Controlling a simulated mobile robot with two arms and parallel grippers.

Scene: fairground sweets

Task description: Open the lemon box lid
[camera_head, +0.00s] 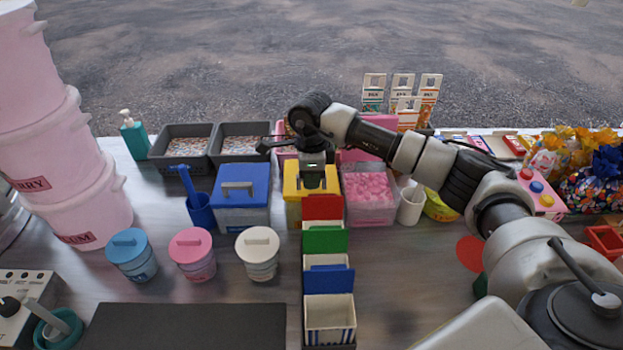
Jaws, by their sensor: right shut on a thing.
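The lemon box (293,208) is the yellow-lidded box in the middle of the table. Its yellow lid (291,185) looks closed, though my arm hides part of it. My right gripper (312,176) comes in from the right and points down over the lid. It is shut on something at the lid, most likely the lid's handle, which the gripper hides. My left gripper is not in view.
A blue-lidded box (240,194) stands just left of the lemon box, and an open box of pink sweets (368,192) stands to its right. A row of coloured cartons (325,240) stands close in front. Lidded tubs (257,250) stand front left.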

